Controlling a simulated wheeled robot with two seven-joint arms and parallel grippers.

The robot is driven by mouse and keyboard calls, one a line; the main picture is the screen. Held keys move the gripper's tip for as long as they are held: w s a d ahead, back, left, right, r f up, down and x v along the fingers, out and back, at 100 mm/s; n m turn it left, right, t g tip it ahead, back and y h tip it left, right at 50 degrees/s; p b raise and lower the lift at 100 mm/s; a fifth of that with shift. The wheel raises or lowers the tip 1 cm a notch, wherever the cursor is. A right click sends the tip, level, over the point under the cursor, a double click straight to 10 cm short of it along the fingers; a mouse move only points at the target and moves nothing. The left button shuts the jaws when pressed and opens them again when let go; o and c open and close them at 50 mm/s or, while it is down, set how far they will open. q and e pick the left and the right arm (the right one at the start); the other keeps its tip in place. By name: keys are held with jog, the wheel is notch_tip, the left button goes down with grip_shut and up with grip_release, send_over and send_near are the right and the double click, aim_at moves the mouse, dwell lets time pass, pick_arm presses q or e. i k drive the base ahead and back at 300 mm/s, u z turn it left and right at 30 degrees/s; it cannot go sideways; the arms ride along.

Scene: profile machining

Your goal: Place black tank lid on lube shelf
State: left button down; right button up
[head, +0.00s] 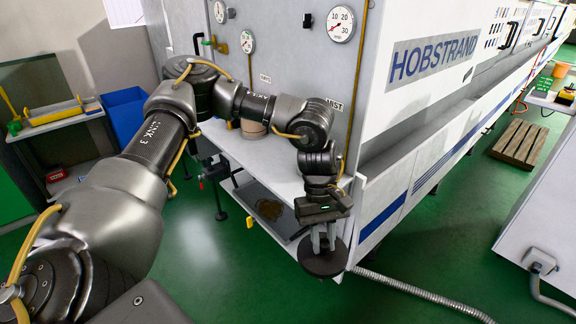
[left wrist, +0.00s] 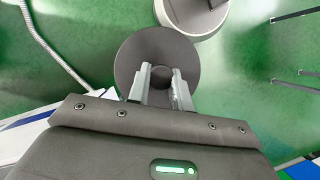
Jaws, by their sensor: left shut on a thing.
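The black tank lid (head: 322,262) is a dark round disc with a knob in its middle. My left gripper (head: 322,245) is shut on the knob and holds the lid level in the air, in front of the machine's near corner. The left wrist view also shows the lid (left wrist: 157,52), with the fingers (left wrist: 159,80) on both sides of the knob. The lube shelf (head: 245,158) is the light ledge on the machine's end, behind and left of the lid. My right gripper does not show.
A tan cylindrical container (head: 253,128) stands on the shelf, partly behind my arm. Pressure gauges (head: 341,24) are on the panel above. A dark tray (head: 270,205) lies below the shelf. A grey hose (head: 420,292) runs along the green floor.

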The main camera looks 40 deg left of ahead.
aim_at(264, 157)
jog(key=z, duration=0.75)
jog(key=k, duration=0.95)
jog(key=u, duration=0.95)
jog(key=i, duration=0.6)
